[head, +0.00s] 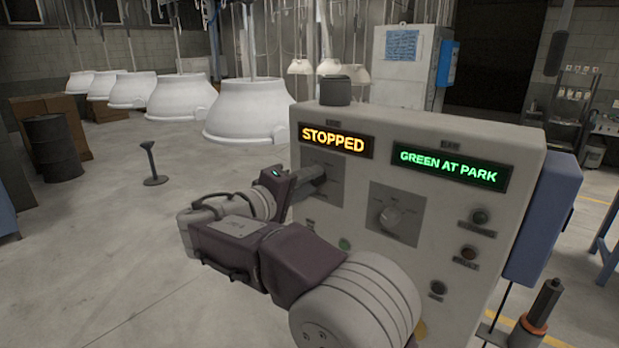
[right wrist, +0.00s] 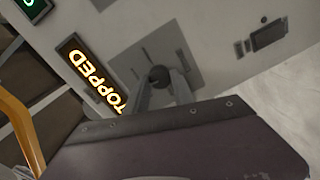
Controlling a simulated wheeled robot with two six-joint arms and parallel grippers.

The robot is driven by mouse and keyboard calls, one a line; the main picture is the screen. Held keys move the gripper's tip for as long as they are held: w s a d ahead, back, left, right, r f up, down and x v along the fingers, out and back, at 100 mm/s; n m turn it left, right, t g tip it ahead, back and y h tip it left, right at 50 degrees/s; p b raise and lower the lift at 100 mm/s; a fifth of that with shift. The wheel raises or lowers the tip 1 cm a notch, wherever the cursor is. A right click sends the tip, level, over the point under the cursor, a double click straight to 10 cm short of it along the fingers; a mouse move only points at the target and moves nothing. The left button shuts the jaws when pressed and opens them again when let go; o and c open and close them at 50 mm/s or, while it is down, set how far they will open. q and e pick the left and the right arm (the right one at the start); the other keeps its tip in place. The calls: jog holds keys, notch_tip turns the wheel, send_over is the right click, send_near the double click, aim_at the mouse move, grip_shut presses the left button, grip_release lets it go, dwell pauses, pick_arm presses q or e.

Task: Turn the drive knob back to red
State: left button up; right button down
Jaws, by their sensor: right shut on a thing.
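The grey control panel (head: 440,165) carries two square plates with knobs. My right gripper (head: 314,176) is shut on the knob under the amber STOPPED display, taken as the drive knob. In the right wrist view this dark round knob (right wrist: 159,76) sits between the two fingers on its grey plate (right wrist: 178,58). The gripper hides much of the knob, and I cannot tell which mark it points at. A second, pale knob (head: 392,216) on the right-hand plate is free. My left gripper is not in view.
The amber STOPPED display (head: 334,140) and green GREEN AT PARK display (head: 448,168) are lit. Several small buttons sit at the panel's right. Large white hoods (head: 245,113) hang at the back left. Open floor lies left of the panel, with a black stand (head: 152,165).

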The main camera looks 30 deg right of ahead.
jog(key=n+p, duration=0.8)
jog(key=n, duration=0.1)
jog(key=n+h+p, duration=0.1)
jog(key=n+p, duration=0.7)
jog(key=shift+f+n+g, duration=0.1)
jog(key=shift+n+g, duration=0.2)
jog(key=shift+n, duration=0.1)
jog(key=shift+f+n+p, duration=0.15)
jog(key=shift+n+p, duration=0.15)
jog(key=shift+p, duration=0.15)
jog(key=shift+f, duration=0.1)
jog(key=c, duration=1.1)
grip_release()
jog(key=shift+a, duration=0.15)
